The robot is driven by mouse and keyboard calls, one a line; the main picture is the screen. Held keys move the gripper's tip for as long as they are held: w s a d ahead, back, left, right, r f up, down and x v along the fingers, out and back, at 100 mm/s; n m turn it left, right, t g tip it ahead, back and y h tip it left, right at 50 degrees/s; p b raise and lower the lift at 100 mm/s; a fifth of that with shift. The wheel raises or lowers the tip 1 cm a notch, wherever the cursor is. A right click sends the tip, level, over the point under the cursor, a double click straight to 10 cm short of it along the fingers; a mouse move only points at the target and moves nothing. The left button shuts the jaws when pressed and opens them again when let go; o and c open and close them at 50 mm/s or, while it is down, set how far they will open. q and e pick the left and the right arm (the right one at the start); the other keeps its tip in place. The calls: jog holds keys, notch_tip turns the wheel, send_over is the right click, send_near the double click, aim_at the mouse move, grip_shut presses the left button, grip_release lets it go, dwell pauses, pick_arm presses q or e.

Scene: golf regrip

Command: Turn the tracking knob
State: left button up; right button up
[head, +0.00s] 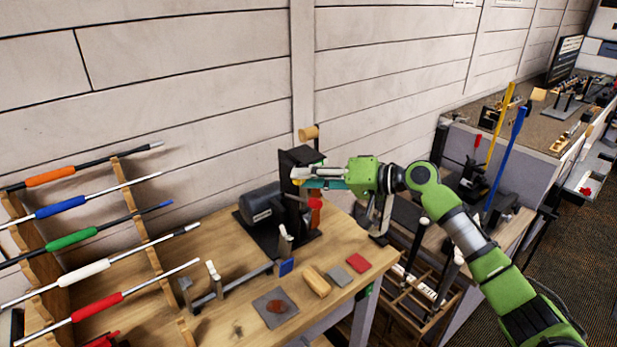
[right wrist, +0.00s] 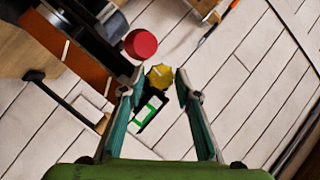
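A yellow, ridged knob with a pale line across its face (right wrist: 159,77) shows in the right wrist view; I take it for the tracking knob. My right gripper (right wrist: 160,80) is open, with its teal fingers on either side of the knob and gaps between. Whether the knob lies fully between the fingertips in depth I cannot tell. In the head view my right gripper (head: 300,178) is at the black bench machine (head: 262,208), hiding part of its upright. My left gripper is in neither view.
A round red knob (right wrist: 140,43) sits close beside the left fingertip. The wooden bench (head: 235,318) holds a stand and small blocks. A rack of golf shafts (head: 85,235) stands left, and a wall runs behind.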

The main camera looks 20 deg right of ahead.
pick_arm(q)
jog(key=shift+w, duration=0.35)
pick_arm(e)
jog(key=c, duration=0.8)
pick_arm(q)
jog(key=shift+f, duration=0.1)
pick_arm(e)
jog(key=shift+c, duration=0.2)
jog(key=shift+o, duration=0.2)
jog(key=m+y+b, duration=0.1)
jog(key=m+b, duration=0.1)
jog(key=b, duration=0.1)
jog(key=shift+f+y, duration=0.4)
pick_arm(q)
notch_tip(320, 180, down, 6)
jog(key=b, duration=0.3)
pick_arm(e)
jog(key=m+t+y, duration=0.1)
jog(key=m, duration=0.1)
jog(key=shift+d+m, duration=0.1)
jog(key=shift+m, duration=0.2)
jog(key=shift+r, duration=0.1)
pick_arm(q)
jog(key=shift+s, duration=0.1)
pick_arm(e)
jog(key=o, duration=0.8)
